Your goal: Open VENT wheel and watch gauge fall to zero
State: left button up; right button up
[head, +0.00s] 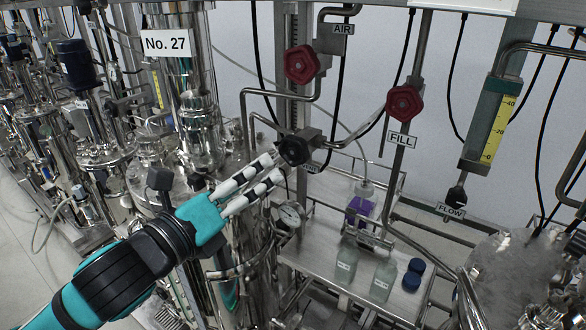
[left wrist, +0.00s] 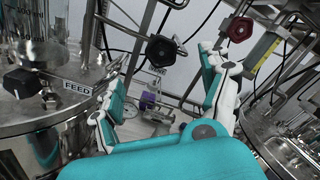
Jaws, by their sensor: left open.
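The black VENT wheel (head: 295,149) sits on a pipe in the middle of the head view; its label (head: 312,167) is partly hidden. In the left wrist view the black wheel (left wrist: 165,52) appears beyond and between my fingers. My left gripper (head: 274,168) is open, its white fingertips just left of and below the wheel in the head view. I cannot tell whether they touch it. A small round gauge (head: 291,214) sits below the fingers; its needle is too small to read.
Red wheels marked AIR (head: 301,64) and FILL (head: 404,102) are above and right. A shelf (head: 330,276) holds bottles and a purple item (head: 358,209). A yellow flow scale (head: 497,120) hangs at right. Steel vessels and pipes crowd the left.

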aim_at(290, 150)
pick_arm(q)
jog(key=p+x, duration=0.2)
jog(key=x, duration=0.9)
jog(key=shift+w+d+r, duration=0.1)
jog(key=shift+w+d, duration=0.1)
jog(key=shift+d, duration=0.1)
jog(key=shift+w+d, duration=0.25)
jog(key=shift+w, duration=0.2)
pick_arm(e)
jog(key=shift+s+a+r, duration=0.1)
jog(key=shift+s+r, duration=0.4)
jog(key=shift+s, duration=0.1)
pick_arm(q)
jog(key=shift+c, duration=0.8)
jog(key=c, duration=1)
pick_arm(e)
jog(key=shift+w, duration=0.1)
